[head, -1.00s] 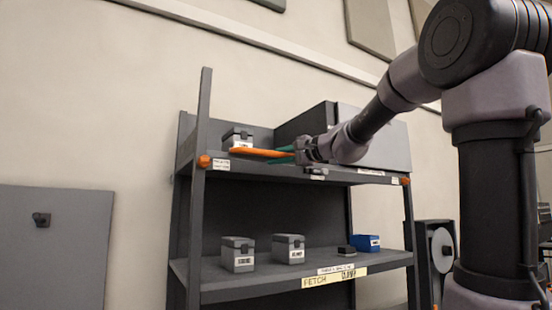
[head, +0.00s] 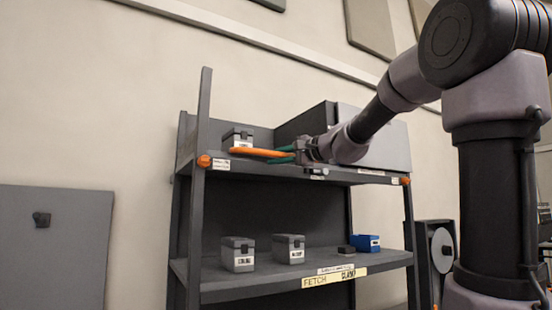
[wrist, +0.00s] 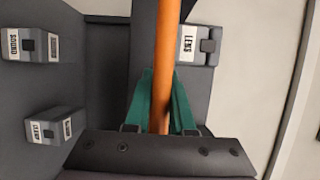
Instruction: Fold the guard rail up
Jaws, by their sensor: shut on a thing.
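The guard rail (head: 256,152) is an orange bar along the front edge of the upper shelf. My gripper (head: 284,155) has green fingers and is shut on the rail. In the wrist view the orange rail (wrist: 167,45) passes between the two green fingers (wrist: 163,100). The part of the rail to the right is hidden behind my gripper and arm.
A labelled grey box (head: 239,139) stands on the upper shelf behind the rail. A large dark case (head: 305,122) stands farther right. The lower shelf (head: 215,285) holds grey boxes, a small black block and a blue box (head: 365,243). Open wall lies above the rack's left side.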

